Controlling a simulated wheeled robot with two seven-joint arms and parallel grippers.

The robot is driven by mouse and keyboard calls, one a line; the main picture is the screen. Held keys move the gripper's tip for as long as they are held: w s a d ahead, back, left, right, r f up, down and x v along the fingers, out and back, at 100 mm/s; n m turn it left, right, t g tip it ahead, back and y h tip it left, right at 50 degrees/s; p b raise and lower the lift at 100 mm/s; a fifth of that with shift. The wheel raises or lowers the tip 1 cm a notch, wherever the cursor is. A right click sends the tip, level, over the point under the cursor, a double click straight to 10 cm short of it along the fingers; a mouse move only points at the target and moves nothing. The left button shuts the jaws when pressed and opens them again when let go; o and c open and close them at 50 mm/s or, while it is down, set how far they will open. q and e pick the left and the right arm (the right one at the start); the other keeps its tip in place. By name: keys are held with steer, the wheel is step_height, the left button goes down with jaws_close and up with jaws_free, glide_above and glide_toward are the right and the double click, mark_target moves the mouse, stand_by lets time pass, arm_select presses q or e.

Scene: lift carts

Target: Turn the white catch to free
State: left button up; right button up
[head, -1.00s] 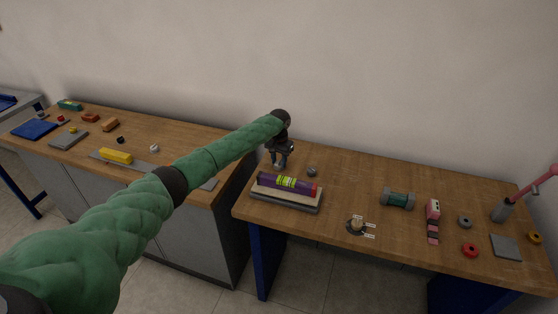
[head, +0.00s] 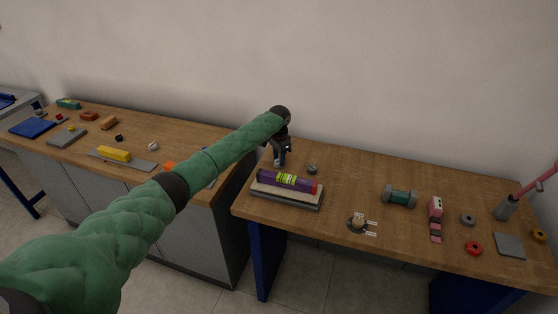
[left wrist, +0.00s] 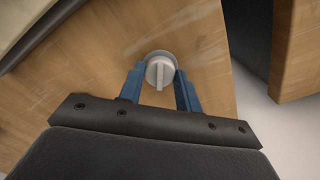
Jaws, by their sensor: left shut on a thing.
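A round white catch (left wrist: 159,71) with a raised bar across its face stands on the wooden table, between my left gripper's fingers in the left wrist view. My left gripper (left wrist: 160,84) is shut on it, one blue finger at each side. In the head view my left gripper (head: 281,160) points down at the back left corner of the right-hand table, and it mostly hides the catch there. The bar lies roughly along the wrist view's vertical. My right gripper is not in view.
On the right-hand table (head: 330,240), a purple roll lies on a grey tray (head: 300,203) just in front of my gripper. A small grey knob (head: 312,169) is close to its right.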

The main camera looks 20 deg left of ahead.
arm_select(q)
steer(key=m+b, duration=0.1)
steer(key=m, duration=0.2)
steer(key=shift+m, duration=0.4)
steer(key=m+b, duration=0.1)
steer(key=m, duration=0.2)
steer(key=shift+w+m, duration=0.1)
steer(key=shift+m, duration=0.2)
steer(key=shift+m+b, duration=0.45)
steer(key=shift+m, duration=0.35)
steer(key=shift+a+r+m, duration=0.1)
steer(key=shift+m, duration=0.6)
steer(key=shift+r+m+b, duration=0.1)
steer(key=shift+m+b, duration=0.35)
steer(key=shift+m, duration=0.55)
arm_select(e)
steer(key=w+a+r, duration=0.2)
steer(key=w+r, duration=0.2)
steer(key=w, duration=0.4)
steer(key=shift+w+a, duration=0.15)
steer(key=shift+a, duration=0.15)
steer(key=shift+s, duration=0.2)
